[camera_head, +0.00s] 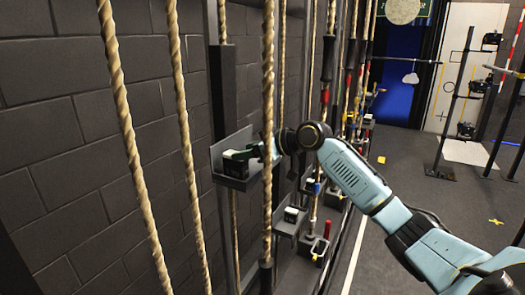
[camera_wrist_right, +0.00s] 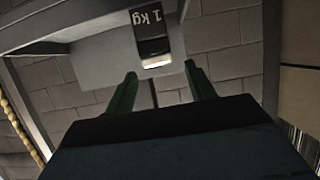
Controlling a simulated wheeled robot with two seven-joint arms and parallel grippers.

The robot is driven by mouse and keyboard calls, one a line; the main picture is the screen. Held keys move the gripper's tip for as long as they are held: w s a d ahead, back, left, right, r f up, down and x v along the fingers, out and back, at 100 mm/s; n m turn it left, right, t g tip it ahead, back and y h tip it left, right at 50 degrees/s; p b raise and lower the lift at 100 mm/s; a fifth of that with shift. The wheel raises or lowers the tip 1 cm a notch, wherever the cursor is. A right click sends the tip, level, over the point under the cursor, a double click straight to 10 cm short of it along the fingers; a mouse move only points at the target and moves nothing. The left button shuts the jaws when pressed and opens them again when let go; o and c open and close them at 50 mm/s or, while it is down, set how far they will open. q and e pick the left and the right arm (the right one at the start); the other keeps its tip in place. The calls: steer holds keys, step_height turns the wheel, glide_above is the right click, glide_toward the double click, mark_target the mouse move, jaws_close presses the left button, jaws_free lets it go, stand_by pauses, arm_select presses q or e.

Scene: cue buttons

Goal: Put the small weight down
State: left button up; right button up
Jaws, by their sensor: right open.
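The small weight, a dark block with a pale top (camera_head: 235,157), sits in a grey open tray (camera_head: 240,183) fixed to an upright on the left wall side. In the right wrist view the weight (camera_wrist_right: 150,28) shows a "1 kg" label and lies just beyond my fingertips, apart from them. My right gripper (camera_head: 258,150) reaches into the tray from the right, partly behind a rope. Its green fingers are spread and empty in the right wrist view (camera_wrist_right: 158,82). My left gripper is not in view.
Thick ropes hang around the tray; one (camera_head: 267,100) passes in front of it. A lower tray (camera_head: 288,222) holds another block. A brick wall (camera_head: 60,130) closes the left side. Open floor (camera_head: 400,165) lies to the right, with a stand (camera_head: 450,120) further back.

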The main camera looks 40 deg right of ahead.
steer(key=shift+b+v, duration=0.5)
steer(key=shift+v, duration=2.35)
steer(key=shift+d, duration=0.1)
